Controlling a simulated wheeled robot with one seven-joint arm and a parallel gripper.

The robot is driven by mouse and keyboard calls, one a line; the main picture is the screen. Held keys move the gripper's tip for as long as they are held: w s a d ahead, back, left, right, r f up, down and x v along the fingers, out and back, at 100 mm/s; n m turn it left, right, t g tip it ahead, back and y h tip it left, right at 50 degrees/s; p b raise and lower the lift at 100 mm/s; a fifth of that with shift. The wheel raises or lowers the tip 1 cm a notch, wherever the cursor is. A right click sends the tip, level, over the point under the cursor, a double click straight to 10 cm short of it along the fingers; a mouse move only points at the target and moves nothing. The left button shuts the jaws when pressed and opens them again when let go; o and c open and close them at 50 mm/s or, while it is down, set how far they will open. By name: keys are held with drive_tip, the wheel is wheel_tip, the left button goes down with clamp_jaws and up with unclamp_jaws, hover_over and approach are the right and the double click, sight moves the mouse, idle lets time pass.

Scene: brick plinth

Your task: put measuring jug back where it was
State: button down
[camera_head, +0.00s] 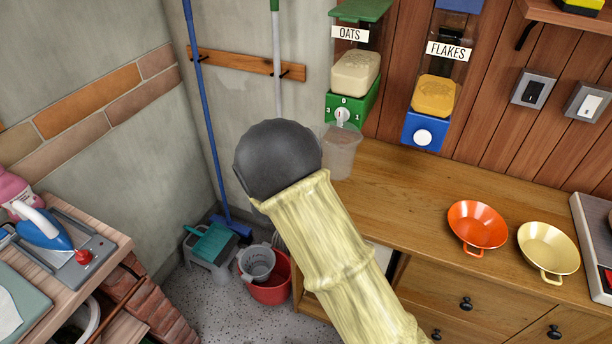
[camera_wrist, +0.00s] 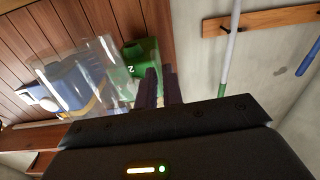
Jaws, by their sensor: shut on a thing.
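The measuring jug (camera_head: 341,155) is clear and see-through. In the head view it shows just right of my dark wrist, below the oats dispenser (camera_head: 345,108) and over the back left end of the wooden counter. In the wrist view the jug (camera_wrist: 82,78) is large, left of the dark fingers of my gripper (camera_wrist: 164,84). The gripper is shut on the jug, at its near side; the exact grip spot is unclear. My wrist hides the fingers in the head view. I cannot tell whether the jug's base touches the counter.
The flakes dispenser (camera_head: 428,130) hangs to the right of the oats one. An orange bowl (camera_head: 477,224) and a cream bowl (camera_head: 548,250) stand on the counter (camera_head: 400,200), with free wood left of them. A red bucket (camera_head: 270,292) and a blue broom (camera_head: 205,110) stand left.

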wheel_tip(320, 180, down, 6)
drive_tip(key=shift+r, duration=0.2)
drive_tip(key=shift+f, duration=1.85)
drive_tip(key=shift+f, duration=0.2)
drive_tip(key=c, duration=1.5)
unclamp_jaws()
drive_tip(key=shift+c, duration=0.2)
drive_tip(key=shift+r, duration=0.1)
